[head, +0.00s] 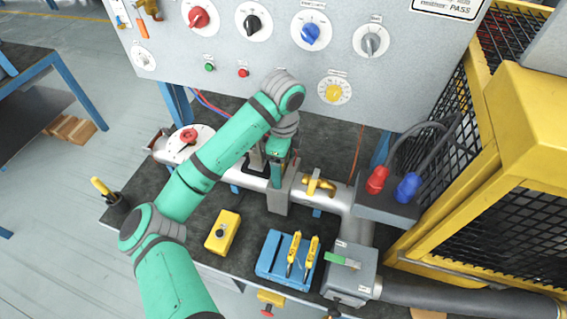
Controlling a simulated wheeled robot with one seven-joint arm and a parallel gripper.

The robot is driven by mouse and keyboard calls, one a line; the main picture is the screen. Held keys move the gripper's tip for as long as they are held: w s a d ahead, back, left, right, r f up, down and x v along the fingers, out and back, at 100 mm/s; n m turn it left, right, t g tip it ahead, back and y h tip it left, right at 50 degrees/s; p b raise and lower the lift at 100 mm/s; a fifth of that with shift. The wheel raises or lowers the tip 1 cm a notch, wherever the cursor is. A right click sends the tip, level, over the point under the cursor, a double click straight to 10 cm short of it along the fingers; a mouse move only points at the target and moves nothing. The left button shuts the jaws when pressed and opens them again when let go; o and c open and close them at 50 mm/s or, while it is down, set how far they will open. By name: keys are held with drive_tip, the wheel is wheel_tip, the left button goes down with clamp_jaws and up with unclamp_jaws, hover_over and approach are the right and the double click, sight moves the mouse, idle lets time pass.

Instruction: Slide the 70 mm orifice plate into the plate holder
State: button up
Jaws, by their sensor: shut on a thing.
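My gripper (278,160) is over the pipe run at the bench's middle. It is shut on a narrow, upright green piece (277,176), which I take to be the orifice plate; no size mark is readable. The grey block on the pipe (279,203), apparently the plate holder, is directly below my gripper. The lower end of the green piece meets the top of this block in the picture. I cannot tell whether it is inside the slot or just in front of or above it. My wrist hides part of the fingers.
A brass-coloured valve handle (318,185) is on the pipe just right of the block. A blue rack (270,262) with two yellow items is in front. A yellow box (223,232) is left of it. The knob panel (290,75) stands behind; a yellow cage (520,150) is at right.

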drive_tip(key=shift+r, duration=0.3)
idle(0.4)
drive_tip(key=o, duration=1.4)
drive_tip(key=shift+r, duration=0.1)
wheel_tip(320, 180, up, 11)
drive_tip(key=shift+f, duration=0.2)
drive_tip(key=shift+a, duration=0.1)
